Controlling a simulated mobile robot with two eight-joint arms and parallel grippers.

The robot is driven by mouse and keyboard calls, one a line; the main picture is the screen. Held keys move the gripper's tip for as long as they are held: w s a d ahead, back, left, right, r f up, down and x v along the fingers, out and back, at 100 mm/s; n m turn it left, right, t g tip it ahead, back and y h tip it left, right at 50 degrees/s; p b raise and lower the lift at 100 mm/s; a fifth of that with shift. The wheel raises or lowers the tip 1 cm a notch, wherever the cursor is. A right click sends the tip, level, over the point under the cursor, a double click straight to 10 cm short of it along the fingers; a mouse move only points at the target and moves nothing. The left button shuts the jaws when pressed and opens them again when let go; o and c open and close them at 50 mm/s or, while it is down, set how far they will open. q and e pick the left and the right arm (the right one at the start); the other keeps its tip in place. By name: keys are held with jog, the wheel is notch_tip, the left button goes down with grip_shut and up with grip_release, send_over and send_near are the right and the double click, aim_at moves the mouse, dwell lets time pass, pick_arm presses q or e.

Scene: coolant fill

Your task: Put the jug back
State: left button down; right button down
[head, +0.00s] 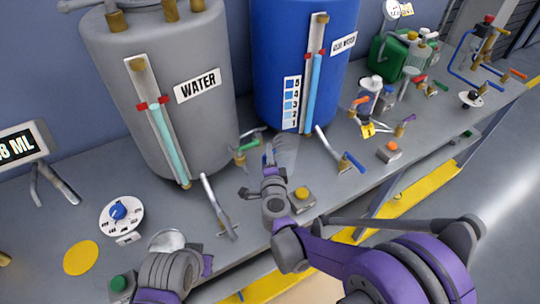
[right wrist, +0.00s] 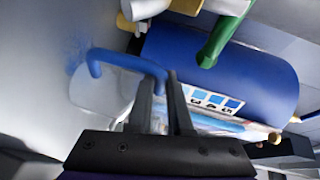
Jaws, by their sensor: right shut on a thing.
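My right gripper (head: 268,163) is over the bench in front of the blue tank. It is shut on the blue handle (right wrist: 125,62) of a clear jug, seen in the right wrist view. The jug's see-through body (right wrist: 103,95) hangs beside the fingers there. In the head view the jug (head: 286,152) is a faint clear shape just right of the fingers; its base and contents are hard to make out. My left arm shows at the bottom left, with its fingertips hidden.
A grey WATER tank (head: 205,125) and a blue tank (head: 272,60) stand behind, with taps in front. A yellow disc (head: 81,258) lies on clear bench at left, near a blue-knobbed dial (head: 120,214). A yellow-button box (head: 301,199) sits close to my right gripper.

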jog(key=shift+f, duration=0.25)
pick_arm(q)
jog(key=shift+f, duration=0.25)
pick_arm(e)
jog(key=shift+f, duration=0.15)
jog(key=c, duration=0.8)
grip_release()
jog(key=shift+c, duration=0.2)
pick_arm(q)
jog(key=shift+r, duration=0.1)
